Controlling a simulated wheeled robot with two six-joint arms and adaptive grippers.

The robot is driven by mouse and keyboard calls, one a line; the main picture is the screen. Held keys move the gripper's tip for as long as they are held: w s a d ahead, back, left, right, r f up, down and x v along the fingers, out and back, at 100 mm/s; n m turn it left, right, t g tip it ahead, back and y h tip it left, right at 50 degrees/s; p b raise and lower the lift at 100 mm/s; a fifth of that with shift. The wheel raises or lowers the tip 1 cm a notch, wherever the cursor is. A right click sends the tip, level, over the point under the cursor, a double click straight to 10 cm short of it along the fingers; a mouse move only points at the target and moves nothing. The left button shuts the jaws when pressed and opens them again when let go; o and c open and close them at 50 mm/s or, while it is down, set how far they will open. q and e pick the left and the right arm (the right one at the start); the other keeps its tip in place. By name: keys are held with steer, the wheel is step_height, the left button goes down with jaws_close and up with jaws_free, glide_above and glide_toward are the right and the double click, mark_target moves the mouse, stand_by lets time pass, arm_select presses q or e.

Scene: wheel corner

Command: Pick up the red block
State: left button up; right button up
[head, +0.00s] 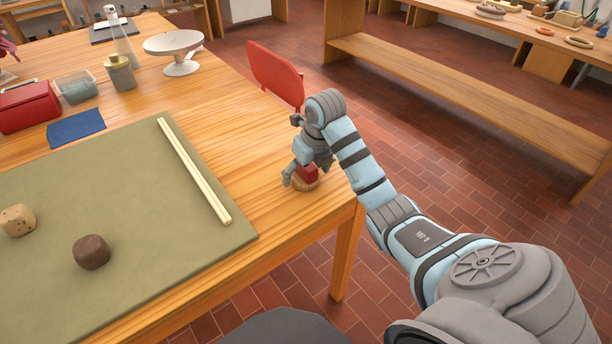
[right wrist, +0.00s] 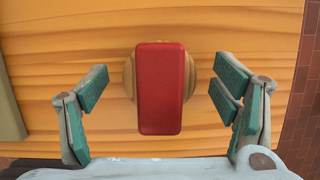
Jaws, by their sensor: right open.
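The red block (right wrist: 160,88) is in the middle of the right wrist view. It rests on a small round wooden piece (right wrist: 128,76) on the table. In the head view the red block (head: 308,174) shows only in part, at the table's right edge. In the head view the right gripper (head: 303,177) hides much of the block. My left gripper is not in view.
A green mat (head: 140,230) with two wooden sticks (head: 193,170), a brown lump (head: 92,252) and a speckled lump (head: 17,220) lies to the left. A white stand (head: 173,45), a jar (head: 120,75) and a red box (head: 28,107) are farther back. A red chair (head: 275,75) stands behind the table edge.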

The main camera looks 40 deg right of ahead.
steer(key=shift+r, duration=0.1)
steer(key=c, duration=1.3)
steer(key=shift+c, duration=0.2)
step_height(320, 180, up, 7)
steer(key=p, duration=0.3)
step_height(320, 180, up, 13)
steer(key=p, duration=1.3)
steer(key=o, duration=0.8)
steer(key=c, duration=0.5)
